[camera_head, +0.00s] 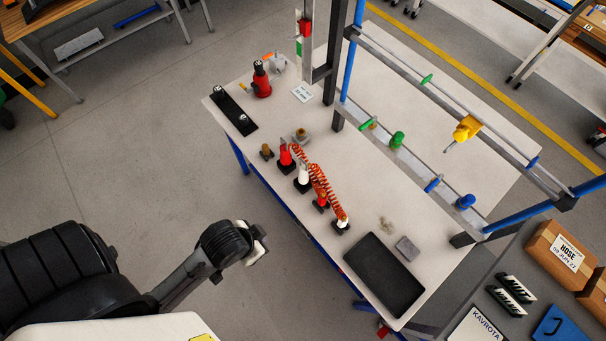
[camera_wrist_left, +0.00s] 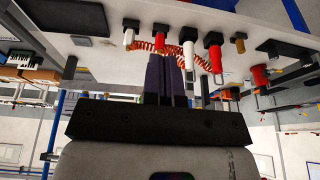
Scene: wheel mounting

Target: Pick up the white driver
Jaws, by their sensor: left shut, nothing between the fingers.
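The white driver (camera_head: 303,174) stands upright in a black holder on the white table, in a row of tools, between a red driver (camera_head: 285,156) and a red tool with an orange coiled hose (camera_head: 321,199). In the left wrist view, which looks upside down, the white driver (camera_wrist_left: 188,56) hangs from its dark base just beyond the fingers and to their right. My left gripper (camera_head: 261,246) is off the table's near side, in front of the row and apart from it. Its fingers (camera_wrist_left: 167,58) are shut and empty. My right gripper is in neither view.
A brass tool (camera_head: 266,151) ends the row at left; a white-tipped tool (camera_head: 342,220) ends it at right. A black tray (camera_head: 384,275) lies on the table to the right. The orange hose arches close to the white driver. A blue-posted frame (camera_head: 352,65) rises behind.

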